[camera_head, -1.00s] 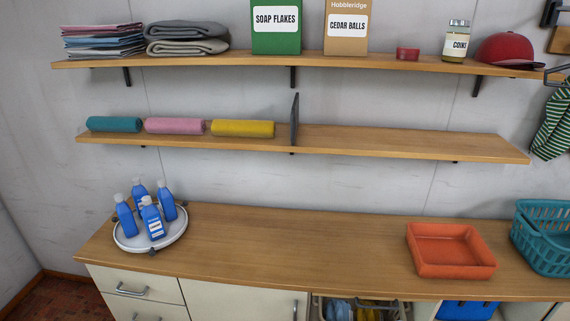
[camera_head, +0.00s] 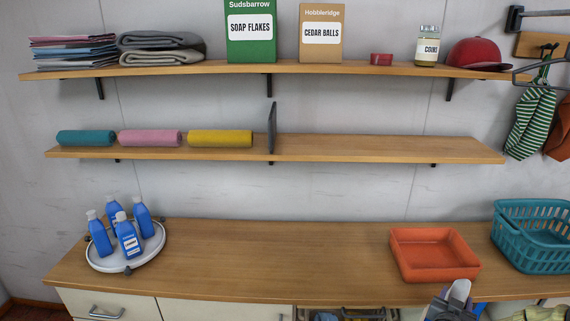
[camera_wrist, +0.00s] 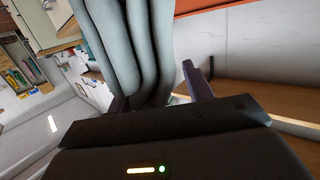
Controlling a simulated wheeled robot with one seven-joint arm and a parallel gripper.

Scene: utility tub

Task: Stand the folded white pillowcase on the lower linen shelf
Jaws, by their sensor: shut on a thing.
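The folded white pillowcase (camera_wrist: 135,40) is in my gripper (camera_wrist: 158,92) in the wrist view, its pale layers standing out between the two dark fingers. In the head view, my gripper (camera_head: 447,308) is at the bottom right, in front of the counter edge, with a small pale end of the pillowcase (camera_head: 461,289) showing. The rest of the cloth is hidden. The lower linen shelf (camera_head: 385,149) is on the wall, well above and away from my gripper. A dark upright divider (camera_head: 271,128) stands on it.
Teal, pink and yellow rolls (camera_head: 220,138) lie left of the divider; the shelf right of it is bare. The upper shelf (camera_head: 235,69) holds folded cloths, boxes, a jar and a red cap. An orange tray (camera_head: 434,275) and teal basket (camera_head: 535,262) stand on the counter's right.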

